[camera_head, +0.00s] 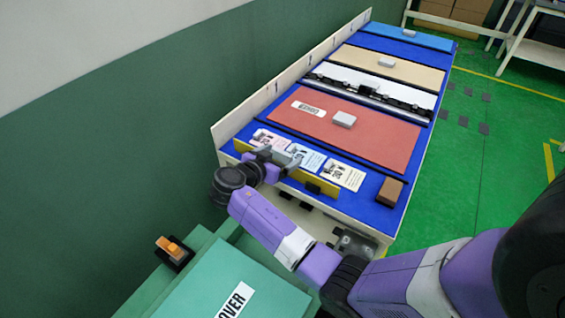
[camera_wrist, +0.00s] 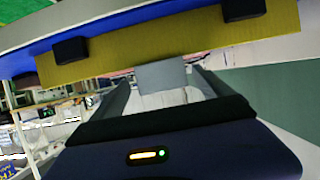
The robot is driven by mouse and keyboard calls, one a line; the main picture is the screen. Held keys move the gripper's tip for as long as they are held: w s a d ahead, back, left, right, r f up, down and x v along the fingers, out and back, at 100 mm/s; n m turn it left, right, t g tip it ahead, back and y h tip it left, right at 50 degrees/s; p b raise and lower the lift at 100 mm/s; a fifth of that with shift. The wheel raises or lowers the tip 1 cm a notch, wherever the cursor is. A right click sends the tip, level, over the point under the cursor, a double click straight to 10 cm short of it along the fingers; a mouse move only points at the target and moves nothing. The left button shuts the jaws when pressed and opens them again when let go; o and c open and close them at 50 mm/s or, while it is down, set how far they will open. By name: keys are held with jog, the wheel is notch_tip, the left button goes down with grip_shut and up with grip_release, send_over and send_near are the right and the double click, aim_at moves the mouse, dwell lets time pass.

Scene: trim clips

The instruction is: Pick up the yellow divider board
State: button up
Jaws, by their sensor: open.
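The yellow divider board (camera_head: 321,187) stands on edge along the near end of the blue-topped table. In the wrist view the yellow board (camera_wrist: 200,42) crosses the upper picture at a slant, with dark blocks on its face. My gripper (camera_head: 278,157) is at the board's left half and hides part of it. In the wrist view my gripper (camera_wrist: 162,80) is open, its two fingers pointing at the board. A small grey block (camera_wrist: 161,74) shows between the fingertips at the board's edge. I cannot tell whether the fingers touch it.
Several printed cards (camera_head: 343,175) lie just behind the board, with a brown block (camera_head: 390,191) to the right. A red panel (camera_head: 375,135) lies farther back. A green box (camera_head: 222,280) stands in front, and a green wall (camera_head: 120,130) is close on the left.

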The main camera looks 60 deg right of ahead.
jog(key=p+x, duration=0.1)
jog(key=x, duration=0.3)
jog(key=shift+w+d, duration=0.15)
jog(key=shift+c, duration=0.2)
jog(key=c, duration=1.4)
